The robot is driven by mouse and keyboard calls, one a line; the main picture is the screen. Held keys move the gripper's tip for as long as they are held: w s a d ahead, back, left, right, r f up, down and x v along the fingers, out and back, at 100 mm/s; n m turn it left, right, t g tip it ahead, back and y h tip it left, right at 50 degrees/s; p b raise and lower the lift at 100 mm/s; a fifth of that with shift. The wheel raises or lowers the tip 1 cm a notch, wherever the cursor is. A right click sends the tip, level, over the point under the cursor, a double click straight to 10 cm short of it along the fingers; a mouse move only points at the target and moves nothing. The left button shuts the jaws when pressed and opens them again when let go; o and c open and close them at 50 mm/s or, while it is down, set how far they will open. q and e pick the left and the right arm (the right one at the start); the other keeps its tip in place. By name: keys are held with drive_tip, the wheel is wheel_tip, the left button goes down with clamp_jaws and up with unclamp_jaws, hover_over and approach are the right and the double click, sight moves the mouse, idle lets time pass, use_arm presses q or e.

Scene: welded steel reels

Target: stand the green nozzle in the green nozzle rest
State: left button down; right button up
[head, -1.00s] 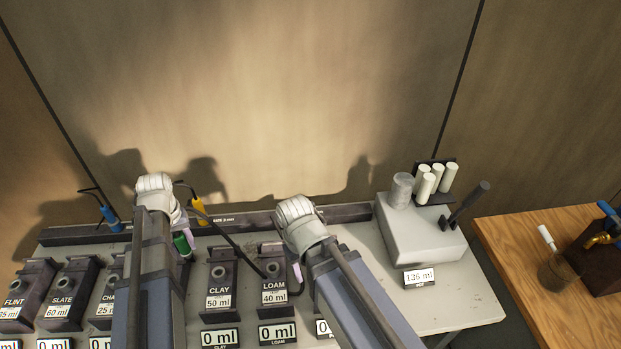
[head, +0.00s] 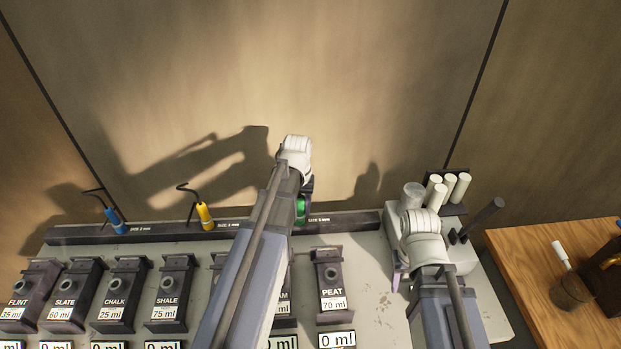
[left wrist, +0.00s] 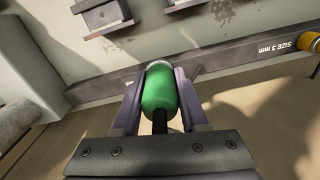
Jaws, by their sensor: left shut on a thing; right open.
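The green nozzle (head: 301,207) is held in my left gripper (head: 304,199) at the back rail. In the left wrist view the nozzle (left wrist: 160,92) sits between both fingers (left wrist: 152,95), its pale end over the dark rail. I cannot tell whether it touches the rail. The green nozzle rest is not clearly visible; my left gripper and arm cover part of the rail (head: 150,232) near a partly hidden size label. My right gripper (head: 398,276) is open, near the white box at the right, its fingers partly hidden by its own wrist.
A blue nozzle (head: 116,220) and a yellow nozzle (head: 205,215) stand along the rail to the left. Several labelled dispensers, such as peat (head: 332,278), stand in front. A white box (head: 462,250) with white cylinders is at the right, beside a wooden table (head: 530,262).

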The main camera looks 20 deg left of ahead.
use_arm(q)
drive_tip(key=w+a+r+p, duration=0.2)
drive_tip(key=w+r+p, duration=0.1)
drive_tip(key=w+r, duration=0.1)
drive_tip(key=shift+w+a+r+n+p, duration=0.25)
drive_tip(key=shift+w+r+n+p, duration=0.1)
drive_tip(key=shift+w, duration=0.1)
wheel_tip(320, 180, down, 8)
drive_tip(key=b, duration=0.8)
drive_tip(key=shift+r, duration=0.1)
idle(5.9)
